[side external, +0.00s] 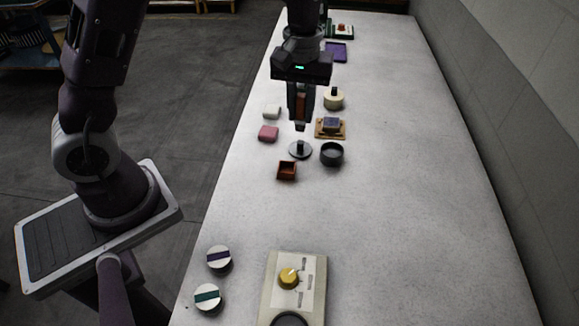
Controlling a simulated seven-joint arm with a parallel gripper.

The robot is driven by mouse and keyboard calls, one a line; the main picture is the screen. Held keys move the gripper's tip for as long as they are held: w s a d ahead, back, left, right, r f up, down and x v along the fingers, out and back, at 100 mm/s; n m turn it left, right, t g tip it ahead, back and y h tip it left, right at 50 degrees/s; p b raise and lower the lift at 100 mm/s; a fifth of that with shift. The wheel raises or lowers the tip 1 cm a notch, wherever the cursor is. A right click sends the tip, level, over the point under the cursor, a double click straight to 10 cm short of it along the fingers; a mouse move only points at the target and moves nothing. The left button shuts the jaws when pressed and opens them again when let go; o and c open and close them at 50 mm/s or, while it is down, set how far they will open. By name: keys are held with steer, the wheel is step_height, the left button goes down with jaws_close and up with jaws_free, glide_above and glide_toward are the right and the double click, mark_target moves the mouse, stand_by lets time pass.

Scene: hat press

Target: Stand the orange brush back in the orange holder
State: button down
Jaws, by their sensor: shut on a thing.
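My gripper (301,120) hangs over the white table, pointing down. It is shut on the orange brush (300,104), which shows as a narrow brown-orange strip between the fingers and looks upright. The fingers hide much of the brush, and its lower end is hard to make out. The orange holder (287,171) is a small square open box on the table, nearer the camera and slightly left of my gripper. It looks empty. The brush is apart from the holder.
A grey disc with a black knob (300,151) and a dark round pot (332,154) lie close to the holder. A pink block (268,133), a white block (272,111), a wooden stand (330,133) and a cream pot (334,102) surround my gripper. The table's right side is clear.

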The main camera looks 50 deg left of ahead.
steer(key=s+n, duration=0.1)
steer(key=s, duration=0.3)
glide_above(287, 172)
step_height(287, 172, down, 10)
steer(key=shift+s+f, duration=0.1)
steer(key=shift+f, duration=0.1)
steer(key=shift+f, duration=0.1)
steer(key=c, duration=1.2)
jaws_free()
steer(key=shift+c, duration=0.2)
